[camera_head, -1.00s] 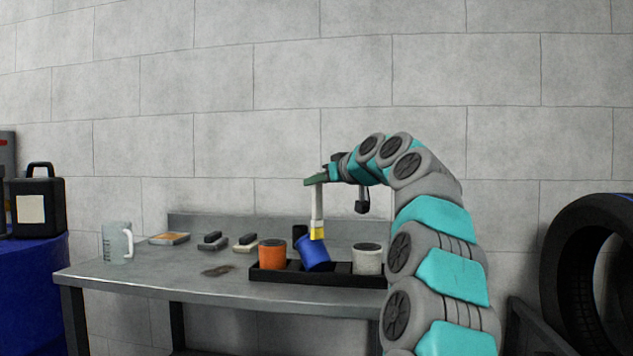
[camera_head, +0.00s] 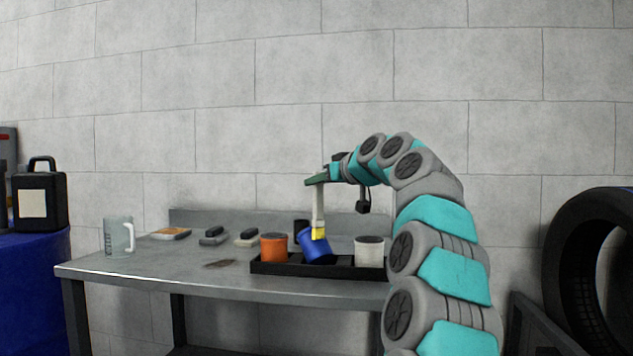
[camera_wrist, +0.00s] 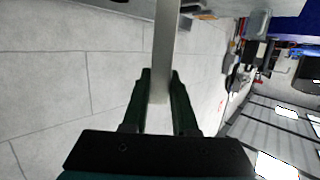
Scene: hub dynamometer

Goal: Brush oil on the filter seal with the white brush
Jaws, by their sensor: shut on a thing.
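My gripper (camera_head: 316,182) is above the workbench and shut on the white brush (camera_head: 319,208), which hangs nearly upright with its yellow end down. In the wrist view my gripper (camera_wrist: 160,84) has the pale handle of the white brush (camera_wrist: 164,45) between its fingers. The blue filter (camera_head: 315,250) leans tilted in the black tray (camera_head: 282,269), between an orange filter (camera_head: 273,247) and a white filter (camera_head: 369,252). The brush's yellow end overlaps the blue filter's upper part in the picture. I cannot tell whether they touch. The seal is not clearly visible.
A grey measuring jug (camera_head: 117,238), a shallow tan-topped tray (camera_head: 171,234) and two small dark-and-light blocks stand left on the bench (camera_head: 160,270). A dark patch (camera_head: 220,264) lies before them. A black jug (camera_head: 40,199) stands on a blue drum; a tyre (camera_head: 590,260) is right.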

